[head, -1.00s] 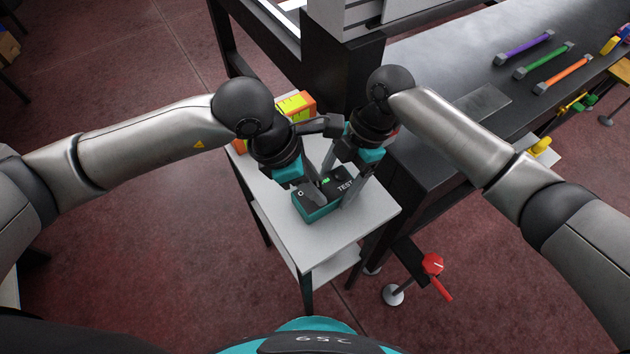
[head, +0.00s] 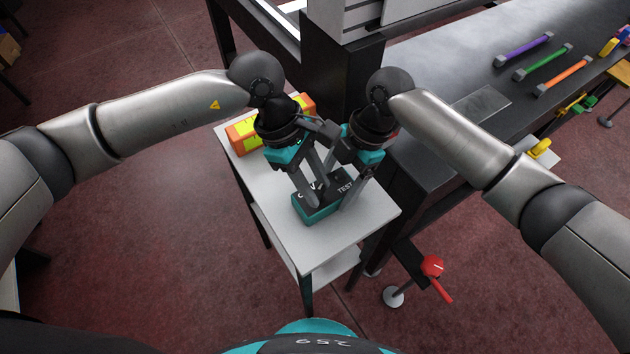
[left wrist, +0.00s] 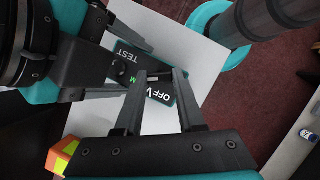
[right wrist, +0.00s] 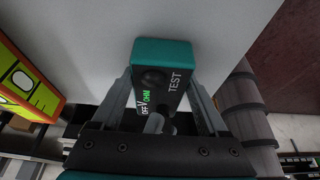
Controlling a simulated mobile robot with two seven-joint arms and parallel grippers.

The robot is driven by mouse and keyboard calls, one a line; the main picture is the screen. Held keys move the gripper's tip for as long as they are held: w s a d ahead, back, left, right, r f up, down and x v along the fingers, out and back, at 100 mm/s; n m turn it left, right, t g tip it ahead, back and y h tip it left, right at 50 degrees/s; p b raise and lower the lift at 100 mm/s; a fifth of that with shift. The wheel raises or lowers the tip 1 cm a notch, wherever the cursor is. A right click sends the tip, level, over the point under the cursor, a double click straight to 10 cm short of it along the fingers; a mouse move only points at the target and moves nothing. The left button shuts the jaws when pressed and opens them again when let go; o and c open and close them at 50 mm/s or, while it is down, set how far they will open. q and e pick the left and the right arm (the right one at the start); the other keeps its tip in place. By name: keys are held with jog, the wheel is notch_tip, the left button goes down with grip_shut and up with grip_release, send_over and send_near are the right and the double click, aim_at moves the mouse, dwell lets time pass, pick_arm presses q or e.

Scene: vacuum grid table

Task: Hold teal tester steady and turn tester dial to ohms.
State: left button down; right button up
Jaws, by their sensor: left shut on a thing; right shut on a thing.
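The teal tester (head: 318,213) has a black top marked TEST and stands on the small light-grey table. My right gripper (head: 352,190) is shut on the tester's body, one finger along each side, as the right wrist view (right wrist: 160,82) shows. My left gripper (head: 314,198) reaches down onto the other end of the top, shut on the dial. Its fingers hide most of the dial, so I cannot tell where it points. In the left wrist view the OFF and V marks show between my left fingers (left wrist: 160,74). The OHM mark shows green in the right wrist view.
An orange and yellow box (head: 243,134) lies at the back left of the small table (head: 340,240). The dark bench (head: 425,150) to the right holds purple, green and orange bars. A red handle (head: 432,266) is below right. The small table's front is clear.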

dwell(0.4)
pick_arm(q)
jog(key=c, duration=0.5)
grip_release()
jog(key=shift+r, duration=0.1)
jog(key=v, duration=1.2)
pick_arm(e)
jog(key=o, duration=1.5)
jog(key=shift+r, duration=0.1)
